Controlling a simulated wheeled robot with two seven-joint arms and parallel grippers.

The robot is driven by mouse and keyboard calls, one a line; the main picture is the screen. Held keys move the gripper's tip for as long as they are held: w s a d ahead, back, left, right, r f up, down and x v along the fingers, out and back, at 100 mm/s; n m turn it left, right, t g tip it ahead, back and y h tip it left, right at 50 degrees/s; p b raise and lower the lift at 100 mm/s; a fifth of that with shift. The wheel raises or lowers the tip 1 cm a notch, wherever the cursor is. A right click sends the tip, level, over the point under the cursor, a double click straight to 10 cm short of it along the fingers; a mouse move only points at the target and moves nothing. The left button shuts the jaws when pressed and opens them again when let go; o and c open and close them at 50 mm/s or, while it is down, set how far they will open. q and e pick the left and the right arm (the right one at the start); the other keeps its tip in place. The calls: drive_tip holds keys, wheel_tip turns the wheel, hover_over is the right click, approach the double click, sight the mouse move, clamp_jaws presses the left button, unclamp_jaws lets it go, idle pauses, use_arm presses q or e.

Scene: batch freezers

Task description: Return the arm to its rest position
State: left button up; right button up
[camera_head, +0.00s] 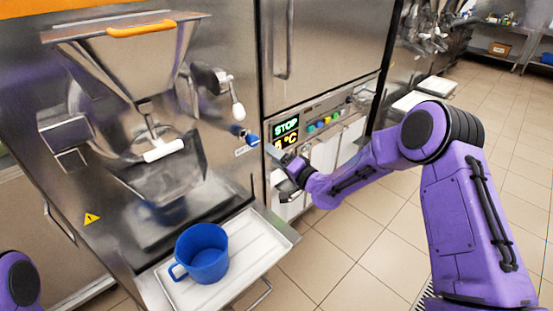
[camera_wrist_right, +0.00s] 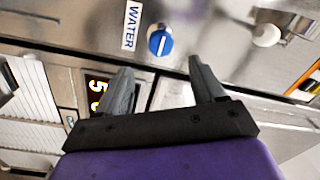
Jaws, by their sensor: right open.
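My right arm (camera_head: 465,215) is purple and reaches in from the right of the head view. Its gripper (camera_head: 275,160) is at the front of the machine, close to the display panel. In the right wrist view the gripper (camera_wrist_right: 160,72) has its two fingers apart with nothing between them. A blue knob (camera_wrist_right: 160,41) beside a WATER label (camera_wrist_right: 132,25) lies just beyond the fingertips, apart from them. The knob also shows in the head view (camera_head: 252,140). Part of my left arm (camera_head: 18,282) shows at the lower left; its gripper is out of view.
A blue jug (camera_head: 203,262) stands on a white tray (camera_head: 237,292) below the machine's spout. A lit STOP display (camera_head: 286,127) and coloured buttons (camera_head: 322,123) are close to the right gripper. A white-tipped lever (camera_head: 238,112) sticks out above. Tiled floor (camera_head: 375,255) is open below the arm.

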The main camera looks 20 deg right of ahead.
idle(0.4)
drive_tip(key=s+d+f+g+h, duration=0.1)
drive_tip(key=s+f+g+h, duration=0.5)
drive_tip(key=s+f, duration=1.05)
drive_tip(key=s+d+f+n+g+h, duration=0.1)
drive_tip(key=s+f+g, duration=0.3)
drive_tip(key=s, duration=1)
drive_tip(key=s+d+f+g+h, duration=0.2)
drive_tip(key=s+f, duration=0.6)
drive_tip(key=s, duration=0.6)
drive_tip(key=shift+s+f+n+g+h, duration=0.2)
drive_tip(key=shift+n+g+h, duration=0.25)
drive_tip(key=shift+g, duration=0.55)
